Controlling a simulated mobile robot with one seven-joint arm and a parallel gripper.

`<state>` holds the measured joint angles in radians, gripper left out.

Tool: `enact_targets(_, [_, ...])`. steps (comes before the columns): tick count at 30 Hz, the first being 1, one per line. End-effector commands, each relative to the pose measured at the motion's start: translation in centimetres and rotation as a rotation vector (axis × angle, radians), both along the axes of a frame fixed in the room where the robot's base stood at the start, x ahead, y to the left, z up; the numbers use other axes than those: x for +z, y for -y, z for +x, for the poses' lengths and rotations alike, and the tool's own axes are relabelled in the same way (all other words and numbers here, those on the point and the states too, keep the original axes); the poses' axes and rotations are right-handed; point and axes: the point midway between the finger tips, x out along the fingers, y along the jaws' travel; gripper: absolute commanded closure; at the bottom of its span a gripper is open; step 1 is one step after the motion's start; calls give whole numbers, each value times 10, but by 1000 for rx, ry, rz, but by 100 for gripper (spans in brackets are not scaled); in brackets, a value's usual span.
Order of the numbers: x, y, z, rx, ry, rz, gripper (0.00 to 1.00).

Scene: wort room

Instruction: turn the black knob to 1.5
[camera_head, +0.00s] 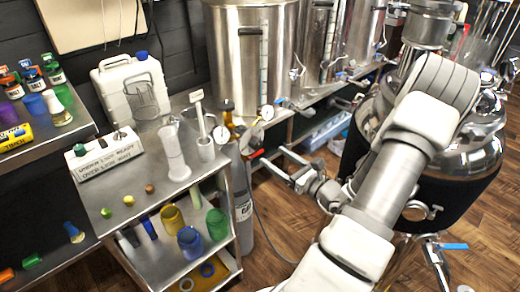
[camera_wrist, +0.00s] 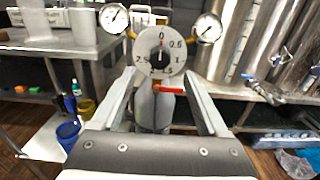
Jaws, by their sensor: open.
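A round pale dial (camera_wrist: 160,50) faces me in the wrist view, with marks from 0 at the top through 0.5 and 1 on the right to 2.5 on the left.
Two round gauges (camera_wrist: 115,18) (camera_wrist: 207,28) flank the dial. A red lever (camera_wrist: 177,88) and the grey gas cylinder (camera_head: 243,205) are below it. A steel cart (camera_head: 110,205) with labware stands left; steel kettles (camera_head: 250,50) stand behind.

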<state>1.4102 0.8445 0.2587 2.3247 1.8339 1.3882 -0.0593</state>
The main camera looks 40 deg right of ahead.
Motion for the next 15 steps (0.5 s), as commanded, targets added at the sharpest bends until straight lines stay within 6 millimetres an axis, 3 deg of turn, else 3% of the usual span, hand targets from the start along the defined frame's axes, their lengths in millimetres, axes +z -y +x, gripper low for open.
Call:
enact_targets(6, [-1, -4, 44, 2, 1, -2, 23])
enact_targets(15, [0, -6, 71, 0, -1, 0, 23])
